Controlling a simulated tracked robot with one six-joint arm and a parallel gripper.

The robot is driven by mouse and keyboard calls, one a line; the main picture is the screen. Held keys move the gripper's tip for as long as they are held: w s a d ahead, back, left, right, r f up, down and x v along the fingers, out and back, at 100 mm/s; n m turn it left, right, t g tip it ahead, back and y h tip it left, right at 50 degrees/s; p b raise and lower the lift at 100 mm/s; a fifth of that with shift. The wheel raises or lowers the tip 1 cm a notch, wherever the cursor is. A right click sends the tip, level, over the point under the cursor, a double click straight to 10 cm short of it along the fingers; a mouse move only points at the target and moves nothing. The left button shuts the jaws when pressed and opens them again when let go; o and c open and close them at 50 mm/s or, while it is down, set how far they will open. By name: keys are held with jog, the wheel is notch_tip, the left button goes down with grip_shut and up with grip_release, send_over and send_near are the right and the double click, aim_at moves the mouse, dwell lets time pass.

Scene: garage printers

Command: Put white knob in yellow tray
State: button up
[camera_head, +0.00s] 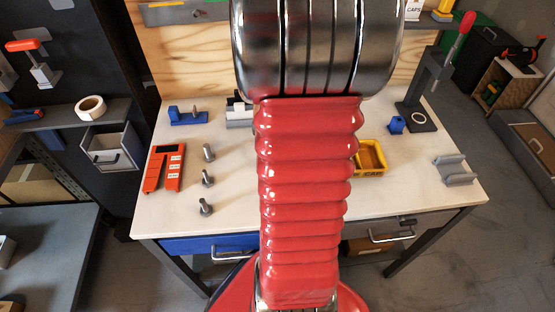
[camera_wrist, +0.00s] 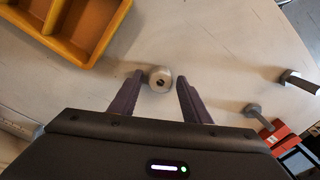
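A pale grey-white knob (camera_wrist: 160,79) with a dark hole in its end lies between the fingertips of my gripper (camera_wrist: 161,82) in the wrist view. The two dark fingers are spread, with a small gap on each side of the knob. The yellow tray (camera_head: 372,173) sits on the workbench to the right of my arm in the head view, partly covered by it. It also shows at the upper left of the wrist view (camera_wrist: 72,51), apart from the knob, with a divider inside. In the head view my arm hides the gripper and the knob.
Several grey bolts (camera_head: 207,178) stand left of my arm on the pale workbench (camera_head: 230,215), beside a red-orange holder (camera_head: 165,169). A grey cradle (camera_head: 455,169), a blue block (camera_head: 397,125) and a stand with a red-handled lever (camera_head: 425,90) are at the right. A blue clamp-like piece (camera_head: 187,116) lies behind.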

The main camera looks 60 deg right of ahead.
jog(key=c, duration=1)
notch_tip(320, 180, up, 10)
dwell(0.3)
dwell(0.4)
